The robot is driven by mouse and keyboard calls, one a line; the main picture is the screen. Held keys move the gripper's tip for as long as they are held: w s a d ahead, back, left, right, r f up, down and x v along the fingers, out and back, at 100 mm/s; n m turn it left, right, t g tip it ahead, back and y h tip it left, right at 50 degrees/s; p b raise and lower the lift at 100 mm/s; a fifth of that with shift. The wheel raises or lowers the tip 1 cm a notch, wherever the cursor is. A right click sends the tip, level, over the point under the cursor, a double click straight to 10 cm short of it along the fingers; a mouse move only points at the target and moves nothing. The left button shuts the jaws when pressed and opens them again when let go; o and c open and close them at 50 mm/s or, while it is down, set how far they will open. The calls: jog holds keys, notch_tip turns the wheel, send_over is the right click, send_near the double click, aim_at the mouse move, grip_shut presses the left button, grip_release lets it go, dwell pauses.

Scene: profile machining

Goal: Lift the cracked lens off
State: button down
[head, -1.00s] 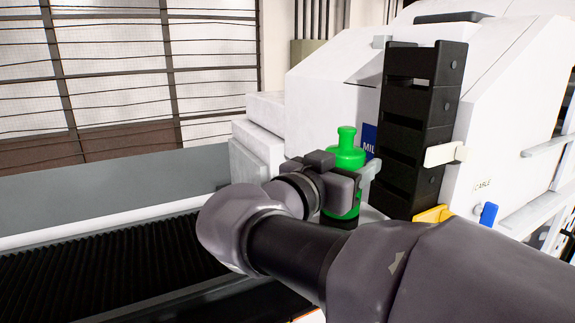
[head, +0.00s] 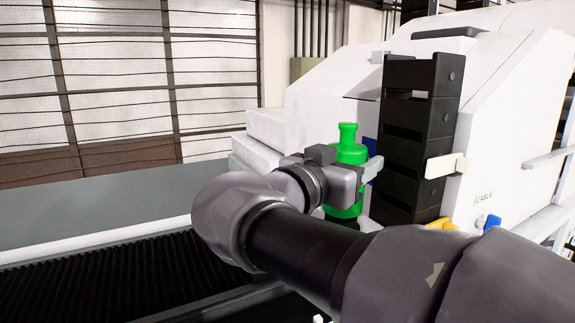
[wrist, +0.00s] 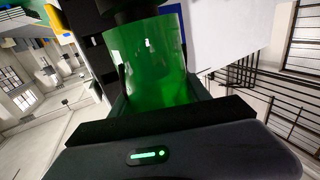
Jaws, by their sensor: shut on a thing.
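The green lens (head: 347,153) is a see-through cylinder with a narrow knob on top, upright in front of the white machine in the head view. My gripper (head: 366,170) is shut around its middle, with one pale finger showing on its right side. In the wrist view the lens (wrist: 148,62) fills the space between my fingers. A dark round part shows at its far end there. My arm hides what is below the lens in the head view, and I cannot make out a crack.
A tall black rack (head: 418,135) stands just right of the lens, with a pale tab (head: 446,166) on its side. The white machine (head: 335,95) is behind. A yellow part (head: 441,224) and a blue part (head: 490,221) lie low at the right.

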jog(key=shift+r, duration=0.2)
jog(key=shift+r+p, duration=0.4)
jog(key=shift+r, duration=1.5)
jog(key=shift+f, duration=0.1)
